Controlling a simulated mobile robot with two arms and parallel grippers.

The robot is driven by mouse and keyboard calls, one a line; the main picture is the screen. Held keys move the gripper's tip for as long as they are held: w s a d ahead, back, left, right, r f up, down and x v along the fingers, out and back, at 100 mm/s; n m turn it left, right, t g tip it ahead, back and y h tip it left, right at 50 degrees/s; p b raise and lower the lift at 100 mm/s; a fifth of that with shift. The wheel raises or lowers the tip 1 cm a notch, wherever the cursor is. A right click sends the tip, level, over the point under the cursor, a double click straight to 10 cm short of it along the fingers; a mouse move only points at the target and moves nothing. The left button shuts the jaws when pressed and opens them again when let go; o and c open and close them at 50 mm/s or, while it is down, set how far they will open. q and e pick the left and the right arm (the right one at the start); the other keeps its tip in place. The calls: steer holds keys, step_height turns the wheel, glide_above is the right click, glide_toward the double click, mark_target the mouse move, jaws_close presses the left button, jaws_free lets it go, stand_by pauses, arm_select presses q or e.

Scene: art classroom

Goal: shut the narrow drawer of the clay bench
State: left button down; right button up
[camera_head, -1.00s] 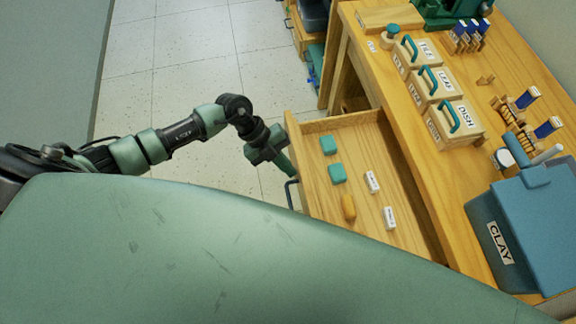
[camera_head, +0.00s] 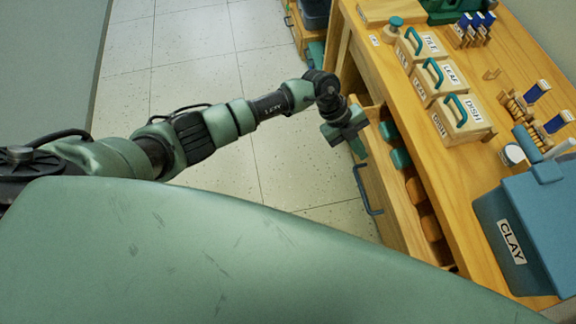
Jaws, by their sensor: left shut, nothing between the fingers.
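Inside the gap I see teal blocks (camera_head: 400,158) and orange-brown blocks (camera_head: 415,189); the rest of the inside is hidden under the bench top. My left gripper (camera_head: 359,150) is shut and empty, at the upper part of the drawer front, above the handle. It looks to be against the front, but exact contact is hard to tell. My right gripper is not in view.
On the bench top are labelled boxes with teal handles (camera_head: 460,118), a blue bin marked CLAY (camera_head: 530,230) and small tools. A white jar (camera_head: 512,155) stands near the bin. Open tiled floor (camera_head: 270,160) lies left of the drawer. My own green body hides the lower part.

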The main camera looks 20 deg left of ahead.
mark_target(373, 143)
arm_select(q)
steer(key=w+d, duration=0.1)
steer(key=d+b, duration=0.1)
steer(key=w+d+b, duration=0.1)
steer(key=d, duration=0.1)
steer(key=shift+w+f, duration=0.15)
steer(key=shift+w, duration=0.2)
steer(key=shift+w+d+b, duration=0.3)
steer(key=shift+w+d, duration=0.2)
steer(key=shift+d, duration=0.2)
